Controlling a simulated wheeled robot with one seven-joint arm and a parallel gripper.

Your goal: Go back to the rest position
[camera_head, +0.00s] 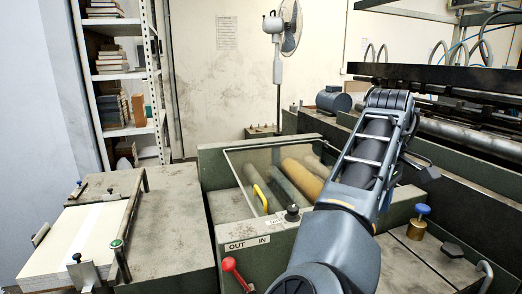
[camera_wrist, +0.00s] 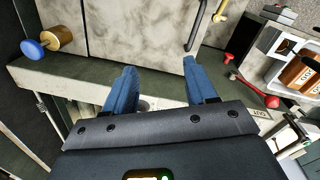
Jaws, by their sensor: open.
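My gripper (camera_wrist: 160,82) shows in the wrist view with its two blue fingers well apart. Nothing is between the fingers. It hangs over the green machine edge (camera_wrist: 75,88) and a grey panel (camera_wrist: 130,30), apart from the knobs and levers. In the head view my arm rises from the bottom centre over the right part of the green feeder (camera_head: 232,160). I cannot make out the fingers there.
A brass knob with a blue top (camera_head: 418,225) stands right of my arm, also in the wrist view (camera_wrist: 50,42). A red-knobbed lever (camera_head: 232,268) and yellow handle (camera_head: 260,198) are left of it. A board stack (camera_head: 65,250) lies far left. A black bar (camera_head: 440,78) crosses behind.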

